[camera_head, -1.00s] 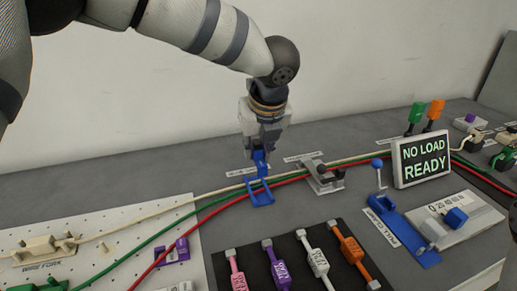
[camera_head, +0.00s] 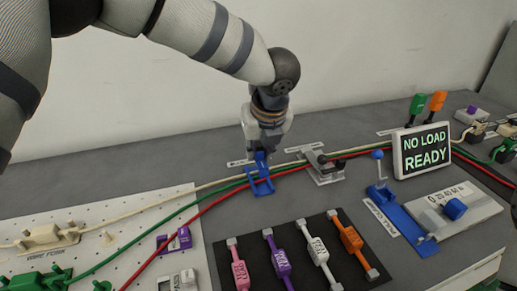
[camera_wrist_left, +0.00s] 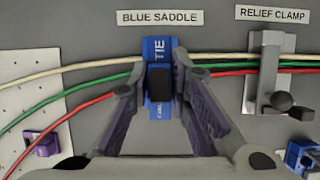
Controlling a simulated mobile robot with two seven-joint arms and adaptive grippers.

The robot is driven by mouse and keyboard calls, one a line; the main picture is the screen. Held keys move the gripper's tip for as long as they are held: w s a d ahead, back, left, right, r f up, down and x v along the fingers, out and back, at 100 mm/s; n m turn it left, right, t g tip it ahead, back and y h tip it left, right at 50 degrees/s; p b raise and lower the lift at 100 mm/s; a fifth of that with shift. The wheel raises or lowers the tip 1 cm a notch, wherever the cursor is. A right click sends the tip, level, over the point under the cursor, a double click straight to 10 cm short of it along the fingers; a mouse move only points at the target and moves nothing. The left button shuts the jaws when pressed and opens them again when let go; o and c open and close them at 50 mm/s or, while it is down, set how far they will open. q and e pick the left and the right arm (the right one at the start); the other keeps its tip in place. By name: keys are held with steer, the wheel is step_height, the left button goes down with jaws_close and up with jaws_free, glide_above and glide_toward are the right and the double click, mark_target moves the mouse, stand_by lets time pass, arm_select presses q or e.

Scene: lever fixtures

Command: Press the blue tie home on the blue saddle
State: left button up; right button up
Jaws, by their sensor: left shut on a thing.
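My left gripper (camera_head: 263,148) is shut on the blue tie (camera_head: 261,159), which is right at the blue saddle (camera_head: 261,184). In the left wrist view the gripper (camera_wrist_left: 160,72) has a finger on each side of the blue tie (camera_wrist_left: 159,50), marked TIE, with a dark block in its middle. Cream, green and red wires (camera_wrist_left: 95,84) run to the tie and on past it. The saddle is mostly hidden under the tie in the wrist view, so whether the tie is fully seated cannot be told. My right gripper is not in view.
The relief clamp (camera_head: 323,168) with a dark knob stands just right of the saddle. Further right are a blue lever (camera_head: 379,168) and a screen (camera_head: 423,152) reading NO LOAD READY. A dark mat (camera_head: 300,262) with several coloured pieces lies in front. A white pegboard (camera_head: 120,215) is left.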

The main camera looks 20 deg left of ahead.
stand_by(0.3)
arm_select(q)
steer(key=shift+f, duration=0.15)
steer(key=shift+f, duration=0.65)
steer(key=shift+f, duration=0.1)
steer(key=shift+f, duration=0.6)
steer(key=shift+f, duration=0.15)
steer(key=shift+f, duration=0.45)
